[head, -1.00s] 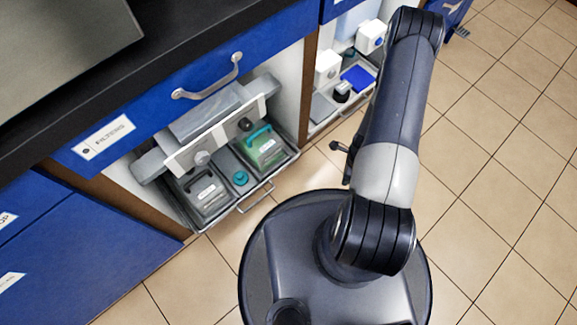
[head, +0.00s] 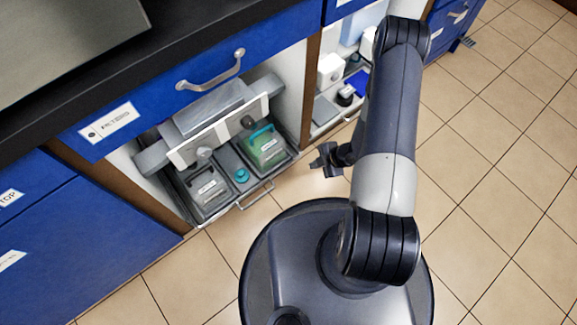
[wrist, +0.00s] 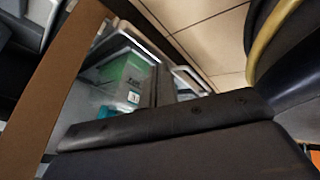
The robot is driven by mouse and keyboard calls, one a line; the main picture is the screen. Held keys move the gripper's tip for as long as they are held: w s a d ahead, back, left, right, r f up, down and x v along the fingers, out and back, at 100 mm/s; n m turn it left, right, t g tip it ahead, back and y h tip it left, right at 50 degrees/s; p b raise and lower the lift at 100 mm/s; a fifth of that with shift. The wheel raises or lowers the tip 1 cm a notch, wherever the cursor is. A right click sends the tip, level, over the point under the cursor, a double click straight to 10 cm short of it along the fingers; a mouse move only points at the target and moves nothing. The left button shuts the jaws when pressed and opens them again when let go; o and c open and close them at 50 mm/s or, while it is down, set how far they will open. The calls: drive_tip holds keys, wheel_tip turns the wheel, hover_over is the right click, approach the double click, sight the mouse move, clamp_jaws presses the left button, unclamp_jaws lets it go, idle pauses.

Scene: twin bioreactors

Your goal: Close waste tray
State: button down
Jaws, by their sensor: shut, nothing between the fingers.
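The waste tray (head: 286,163) is pulled out at floor level from the bay under the blue drawer. It holds a grey container (head: 205,189), a green-filled container (head: 267,147) and a teal cap (head: 241,175) between them. A wire handle (head: 257,196) runs along its front. My gripper (head: 326,160) is shut and empty, to the right of the tray and apart from it.
A white panel with knobs (head: 220,132) stands over the back of the tray. A brown post (head: 309,90) separates a second bay with white bottles (head: 331,69). Tiled floor (head: 490,220) is free at right.

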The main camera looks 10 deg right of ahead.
drive_tip(key=s+a+n+y, duration=0.1)
drive_tip(key=n, duration=0.2)
drive_tip(key=b, duration=0.5)
approach(282, 169)
drive_tip(key=x, duration=0.6)
drive_tip(key=shift+w, duration=0.15)
drive_tip(key=shift+w+a+r, duration=0.15)
drive_tip(key=shift+w+a, duration=0.05)
drive_tip(key=shift+w, duration=0.1)
